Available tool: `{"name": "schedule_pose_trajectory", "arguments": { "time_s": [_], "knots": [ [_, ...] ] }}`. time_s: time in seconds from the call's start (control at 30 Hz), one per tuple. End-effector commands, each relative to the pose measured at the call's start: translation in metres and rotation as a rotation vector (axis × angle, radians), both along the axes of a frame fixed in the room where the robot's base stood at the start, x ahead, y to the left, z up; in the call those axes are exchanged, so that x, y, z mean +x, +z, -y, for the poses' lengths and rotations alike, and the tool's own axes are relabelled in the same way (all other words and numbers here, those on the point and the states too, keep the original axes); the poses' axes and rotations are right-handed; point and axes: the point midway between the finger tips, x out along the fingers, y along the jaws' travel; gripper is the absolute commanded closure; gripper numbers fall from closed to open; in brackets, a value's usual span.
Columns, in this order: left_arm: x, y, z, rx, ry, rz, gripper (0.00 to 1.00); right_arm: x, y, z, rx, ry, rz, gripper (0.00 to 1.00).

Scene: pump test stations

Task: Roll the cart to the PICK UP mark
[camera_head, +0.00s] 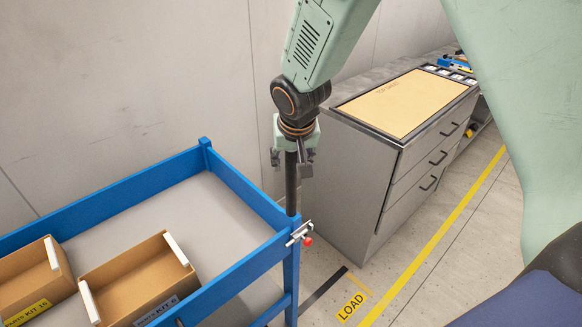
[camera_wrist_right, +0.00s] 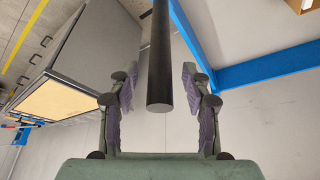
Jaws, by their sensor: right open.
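The blue cart (camera_head: 260,262) stands at lower left in the head view, with a grey deck (camera_head: 190,212) and raised blue rails. A black upright post (camera_head: 291,186) rises at its corner nearest the cabinet. My right gripper (camera_head: 292,158) is at the top of this post, open, with one finger on each side. In the right wrist view, the post (camera_wrist_right: 160,58) lies between the two spread fingers, with a gap visible on both sides. My left gripper is not in view. No PICK UP mark shows; a yellow LOAD label (camera_head: 351,307) is on the floor beside the cart.
Two cardboard kit boxes sit on the cart, one at the left (camera_head: 28,285) and one nearer the middle (camera_head: 140,280). A grey drawer cabinet (camera_head: 345,170) stands right of the post. A yellow floor line (camera_head: 440,238) runs past it. A grey wall (camera_head: 100,80) is behind.

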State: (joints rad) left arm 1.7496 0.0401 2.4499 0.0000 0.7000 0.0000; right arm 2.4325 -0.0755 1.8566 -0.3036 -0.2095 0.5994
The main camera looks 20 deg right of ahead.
Motion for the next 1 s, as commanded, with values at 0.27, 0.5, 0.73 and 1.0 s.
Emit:
{"name": "schedule_pose_trajectory", "arguments": {
  "time_s": [0.27, 0.5, 0.73, 1.0],
  "knots": [
    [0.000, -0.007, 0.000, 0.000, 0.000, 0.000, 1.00, 0.012, -0.032, 0.003, 0.000, -0.001, 0.000, 0.52],
    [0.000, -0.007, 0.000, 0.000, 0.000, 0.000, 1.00, 0.014, -0.035, 0.004, 0.001, -0.001, 0.001, 0.52],
    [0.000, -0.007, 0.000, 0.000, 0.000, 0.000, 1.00, 0.013, -0.035, 0.004, 0.001, -0.001, 0.001, 0.62],
    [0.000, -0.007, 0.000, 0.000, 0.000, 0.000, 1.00, 0.013, -0.035, 0.004, 0.000, -0.001, 0.000, 0.85]
  ]
}}
